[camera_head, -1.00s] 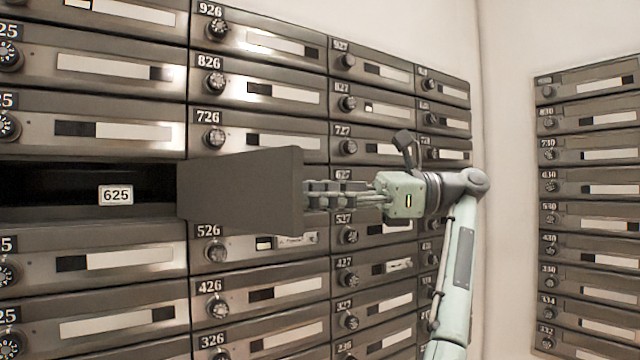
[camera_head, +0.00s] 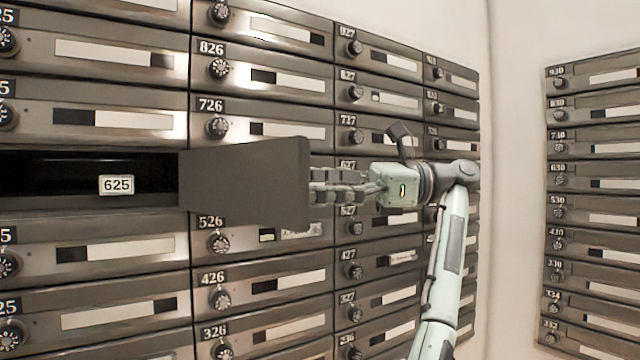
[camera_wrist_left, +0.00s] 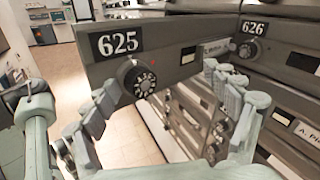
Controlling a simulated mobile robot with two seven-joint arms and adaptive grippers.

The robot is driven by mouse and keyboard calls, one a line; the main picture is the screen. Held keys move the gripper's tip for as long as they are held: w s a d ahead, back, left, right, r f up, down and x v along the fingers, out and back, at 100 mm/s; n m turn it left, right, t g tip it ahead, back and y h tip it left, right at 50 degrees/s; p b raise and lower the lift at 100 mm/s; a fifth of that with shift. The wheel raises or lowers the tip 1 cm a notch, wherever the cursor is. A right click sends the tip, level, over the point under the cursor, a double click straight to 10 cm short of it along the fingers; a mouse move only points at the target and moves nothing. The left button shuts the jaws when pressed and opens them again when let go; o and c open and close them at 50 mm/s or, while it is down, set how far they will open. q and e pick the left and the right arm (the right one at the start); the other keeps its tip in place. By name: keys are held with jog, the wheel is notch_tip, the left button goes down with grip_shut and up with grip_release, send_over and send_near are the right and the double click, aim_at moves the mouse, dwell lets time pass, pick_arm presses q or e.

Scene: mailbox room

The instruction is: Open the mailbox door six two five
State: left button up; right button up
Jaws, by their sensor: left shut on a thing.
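The mailbox door 625 (camera_head: 240,185) stands swung out in the head view, its plain dark inner face towards me. Its compartment (camera_head: 50,180) is open and dark, with a 625 label (camera_head: 116,185) inside. In the left wrist view the door's outer face (camera_wrist_left: 166,58) shows its number and round dial (camera_wrist_left: 139,79). My left gripper (camera_head: 314,187) is at the outer face near the free edge. In the left wrist view its fingers (camera_wrist_left: 160,102) lie either side of the dial, shut on the door; the exact contact is unclear. My right gripper is not in view.
Closed mailboxes with dials surround the opening, including 726 (camera_head: 260,125) above and 526 (camera_head: 260,242) below. Mailbox 626 (camera_wrist_left: 285,45) lies beside the door in the left wrist view. Another mailbox bank (camera_head: 595,205) stands at right, past a bare wall (camera_head: 515,150).

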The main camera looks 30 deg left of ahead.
pick_arm(q)
jog(key=shift+w+f, duration=0.25)
notch_tip(320, 180, up, 10)
jog(key=shift+s+d+r, duration=0.1)
jog(key=shift+d+r, duration=0.05)
dwell(0.5)
dwell(0.3)
